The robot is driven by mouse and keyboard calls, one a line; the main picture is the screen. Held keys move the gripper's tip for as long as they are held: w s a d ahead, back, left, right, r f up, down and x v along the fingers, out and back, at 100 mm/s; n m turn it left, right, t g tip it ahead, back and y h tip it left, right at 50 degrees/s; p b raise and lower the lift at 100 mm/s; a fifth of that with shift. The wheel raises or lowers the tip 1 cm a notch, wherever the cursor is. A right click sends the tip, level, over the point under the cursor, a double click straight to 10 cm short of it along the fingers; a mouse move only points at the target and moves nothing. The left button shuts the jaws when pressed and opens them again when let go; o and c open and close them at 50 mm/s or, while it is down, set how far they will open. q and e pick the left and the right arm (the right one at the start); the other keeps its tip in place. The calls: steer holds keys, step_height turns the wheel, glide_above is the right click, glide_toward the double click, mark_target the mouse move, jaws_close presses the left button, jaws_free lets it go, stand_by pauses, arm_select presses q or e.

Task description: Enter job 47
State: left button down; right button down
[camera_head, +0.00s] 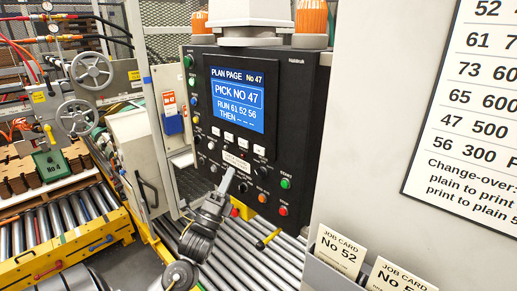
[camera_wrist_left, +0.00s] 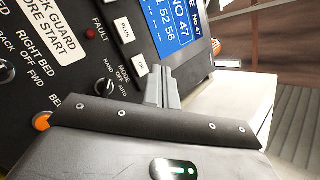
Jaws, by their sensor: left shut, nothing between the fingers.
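The black control panel (camera_head: 290,110) has a blue screen (camera_head: 238,99) reading "PLAN PAGE No 47", "PICK NO 47", "RUN 61 52 56" and "THEN" with blanks. A row of white keys (camera_head: 229,137) lies under the screen. The left wrist view shows the PLUS key (camera_wrist_left: 124,29) and the OK key (camera_wrist_left: 140,67). My left gripper (camera_head: 230,173) is shut and empty, its tips in front of the panel below the key row. In the left wrist view its fingers (camera_wrist_left: 160,78) appear beside the OK key; I cannot tell whether they touch the panel. My right gripper is out of view.
A mode switch (camera_wrist_left: 105,87) and a red fault lamp (camera_wrist_left: 92,22) are near the keys. Green and red buttons (camera_head: 284,183) sit lower right. Job cards (camera_head: 337,250) stand in a holder at right, below a wall chart (camera_head: 480,100). A roller conveyor (camera_head: 262,262) runs below.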

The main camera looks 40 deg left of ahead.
mark_target(259, 150)
arm_select(q)
steer(key=r, duration=0.1)
steer(key=s+r+m, duration=0.1)
steer(key=r, duration=0.1)
steer(key=shift+s+d+t, duration=0.15)
steer(key=shift+d+t, duration=0.05)
steer(key=shift+t, duration=0.2)
steer(key=w+b, duration=0.1)
steer(key=w, duration=0.8)
steer(key=shift+d, duration=0.4)
steer(key=shift+f, duration=0.1)
stand_by(1.6)
steer(key=shift+w, duration=0.4)
